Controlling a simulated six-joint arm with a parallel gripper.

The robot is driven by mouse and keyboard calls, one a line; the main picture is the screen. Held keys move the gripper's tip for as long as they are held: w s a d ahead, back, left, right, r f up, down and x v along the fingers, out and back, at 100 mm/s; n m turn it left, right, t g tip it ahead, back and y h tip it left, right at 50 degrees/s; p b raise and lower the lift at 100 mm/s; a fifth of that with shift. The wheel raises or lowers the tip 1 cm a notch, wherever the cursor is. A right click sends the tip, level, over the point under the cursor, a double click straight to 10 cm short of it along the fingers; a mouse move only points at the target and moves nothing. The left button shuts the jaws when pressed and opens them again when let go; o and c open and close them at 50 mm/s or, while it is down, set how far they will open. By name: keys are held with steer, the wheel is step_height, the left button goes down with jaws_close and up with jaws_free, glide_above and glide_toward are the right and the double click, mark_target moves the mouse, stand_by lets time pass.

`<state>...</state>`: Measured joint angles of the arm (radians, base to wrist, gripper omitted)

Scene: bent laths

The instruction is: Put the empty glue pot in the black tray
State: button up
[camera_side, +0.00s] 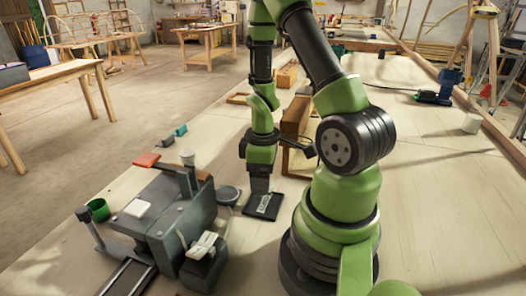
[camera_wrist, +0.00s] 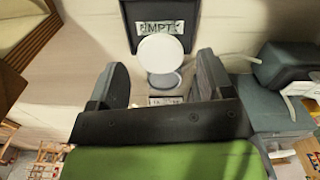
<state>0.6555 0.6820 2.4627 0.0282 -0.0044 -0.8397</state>
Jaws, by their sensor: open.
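The black tray (camera_side: 263,212) lies flat on the bench below my gripper (camera_side: 259,188) in the side view. In the wrist view the tray (camera_wrist: 130,22) is at the top, with a pale label on it reading "EMPT" in the visible part. A white round-topped pot (camera_wrist: 160,52) shows between my open fingers, with a gap on each side. It overlaps the tray's near edge in that view; I cannot tell if it rests on the tray. In the side view I cannot make out this pot near my gripper.
A wooden box (camera_side: 297,125) is behind my gripper. A white cup (camera_side: 472,123) stands at the far right. The bench between is mostly clear.

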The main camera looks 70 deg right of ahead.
step_height(320, 180, up, 7)
steer(key=shift+f, duration=0.2)
steer(key=s+a+r+m+t+y, duration=0.2)
steer(key=a+r+m+t, duration=0.3)
steer(key=a+r, duration=1)
step_height(320, 180, up, 3)
steer(key=shift+a+f+m+t, duration=0.15)
steer(key=shift+m+t, duration=0.25)
steer(key=shift+t, duration=0.7)
